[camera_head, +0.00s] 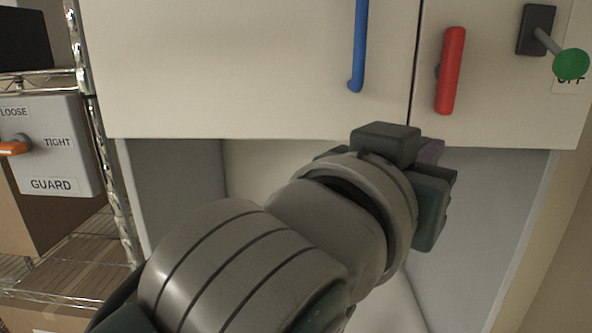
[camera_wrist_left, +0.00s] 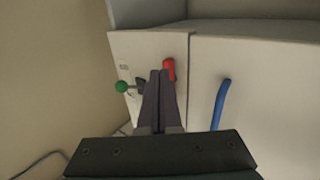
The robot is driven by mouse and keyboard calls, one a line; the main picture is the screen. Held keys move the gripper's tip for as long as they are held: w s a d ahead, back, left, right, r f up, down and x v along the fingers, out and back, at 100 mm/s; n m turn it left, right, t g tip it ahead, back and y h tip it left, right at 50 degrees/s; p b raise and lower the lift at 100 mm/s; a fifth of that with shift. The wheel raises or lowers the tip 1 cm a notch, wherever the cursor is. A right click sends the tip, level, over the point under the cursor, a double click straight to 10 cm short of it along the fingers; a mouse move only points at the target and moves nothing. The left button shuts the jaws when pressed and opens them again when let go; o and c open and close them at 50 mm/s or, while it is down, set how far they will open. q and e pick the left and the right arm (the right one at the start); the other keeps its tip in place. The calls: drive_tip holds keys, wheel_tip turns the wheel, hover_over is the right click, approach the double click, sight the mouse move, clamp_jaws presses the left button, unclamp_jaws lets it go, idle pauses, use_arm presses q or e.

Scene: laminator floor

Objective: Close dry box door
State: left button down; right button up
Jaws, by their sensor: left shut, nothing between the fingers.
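A white cabinet front fills the top of the head view. Its wide left panel (camera_head: 230,70) carries a blue bar handle (camera_head: 358,50). The narrower right panel (camera_head: 490,90) carries a red handle (camera_head: 450,70) and a lever with a green knob (camera_head: 571,64). A thin dark seam parts the panels; which is the dry box door I cannot tell. My left gripper (camera_head: 432,150) is at the panels' lower edge, below the red handle, its fingers mostly hidden by my wrist. In the left wrist view its fingers (camera_wrist_left: 160,75) are shut and empty, beside the red handle (camera_wrist_left: 169,70). My right gripper is out of view.
Below the panels is an open, pale recess (camera_head: 480,220) with side walls. At left stands a wire shelf (camera_head: 75,260) with boxes and a grey guard box (camera_head: 50,145) with an orange handle. A tan wall (camera_wrist_left: 50,80) is beside the cabinet.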

use_arm(q)
drive_tip(key=s+a+p, duration=0.1)
drive_tip(key=s+p, duration=0.3)
drive_tip(key=s, duration=0.4)
drive_tip(key=s+a+f+n+g+y+p, duration=0.1)
drive_tip(key=a+f+n+g+y, duration=0.1)
drive_tip(key=a+f+y, duration=0.35)
drive_tip(key=a+f+n+g+y, duration=0.1)
drive_tip(key=a+f+n+y, duration=0.1)
drive_tip(key=a, duration=0.7)
drive_tip(key=s+a+f+n+g+y+p, duration=0.1)
drive_tip(key=s+a+f+g+y, duration=0.1)
drive_tip(key=s+a, duration=0.5)
drive_tip(key=s+a+f+n+g+y, duration=0.1)
drive_tip(key=s+a+g, duration=0.3)
drive_tip(key=a, duration=0.5)
drive_tip(key=s+y, duration=0.1)
drive_tip(key=s, duration=0.1)
drive_tip(key=shift+s+f+g+p, duration=0.35)
drive_tip(key=shift+f+g+p, duration=0.05)
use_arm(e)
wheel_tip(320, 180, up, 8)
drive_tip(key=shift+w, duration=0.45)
